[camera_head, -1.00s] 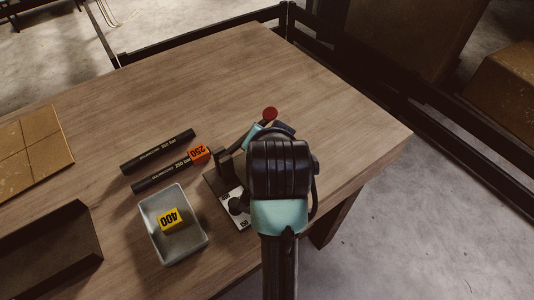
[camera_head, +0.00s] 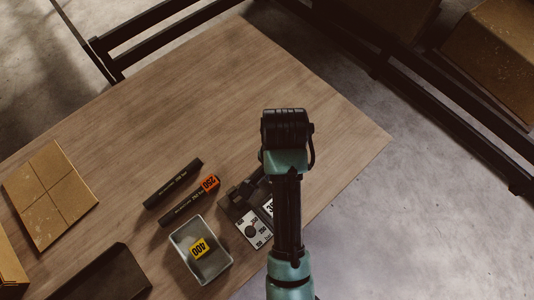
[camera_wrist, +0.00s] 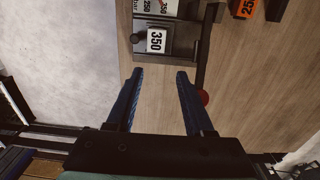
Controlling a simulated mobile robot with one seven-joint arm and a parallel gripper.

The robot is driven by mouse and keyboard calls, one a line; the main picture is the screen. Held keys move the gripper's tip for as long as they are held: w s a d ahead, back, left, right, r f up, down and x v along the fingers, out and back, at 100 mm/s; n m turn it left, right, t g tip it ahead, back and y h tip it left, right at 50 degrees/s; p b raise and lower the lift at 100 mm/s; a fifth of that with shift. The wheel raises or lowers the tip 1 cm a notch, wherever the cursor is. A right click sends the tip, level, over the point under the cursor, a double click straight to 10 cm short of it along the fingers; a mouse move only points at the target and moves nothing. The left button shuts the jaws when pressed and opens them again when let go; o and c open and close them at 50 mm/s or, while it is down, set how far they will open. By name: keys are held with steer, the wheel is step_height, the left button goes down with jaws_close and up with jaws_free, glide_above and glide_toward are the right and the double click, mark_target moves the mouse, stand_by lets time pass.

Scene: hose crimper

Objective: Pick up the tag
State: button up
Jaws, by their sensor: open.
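A white tag marked 350 (camera_wrist: 156,40) sits on the crimper's dark base (camera_wrist: 180,47) in the wrist view, just beyond my open fingers. In the head view its edge (camera_head: 268,207) shows beside my arm, which hides the rest. An orange tag marked 250 (camera_head: 210,183) is at the end of a black hose (camera_head: 181,208). It also shows at the top of the wrist view (camera_wrist: 244,8). A yellow tag marked 400 (camera_head: 199,249) lies in a grey tray (camera_head: 178,238). My gripper (camera_wrist: 160,75) is open, with nothing between its fingers. My arm hides the fingers in the head view.
The crimper's handle ends in a red knob (camera_wrist: 203,98), close to my right finger. A second black hose (camera_head: 173,184), a cardboard sheet (camera_head: 48,195) and a dark bin (camera_head: 105,275) lie to the left. The table's far part is clear; its right edge is near my arm.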

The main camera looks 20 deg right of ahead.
steer(key=f, duration=0.4)
steer(key=s+f, duration=0.1)
steer(key=f, duration=0.2)
steer(key=shift+b, duration=0.4)
steer(key=shift+s+f, duration=0.15)
steer(key=shift+f, duration=0.1)
steer(key=shift+a+f+p, duration=0.1)
steer(key=shift+f+p, duration=0.8)
steer(key=shift+f, duration=1.55)
jaws_close()
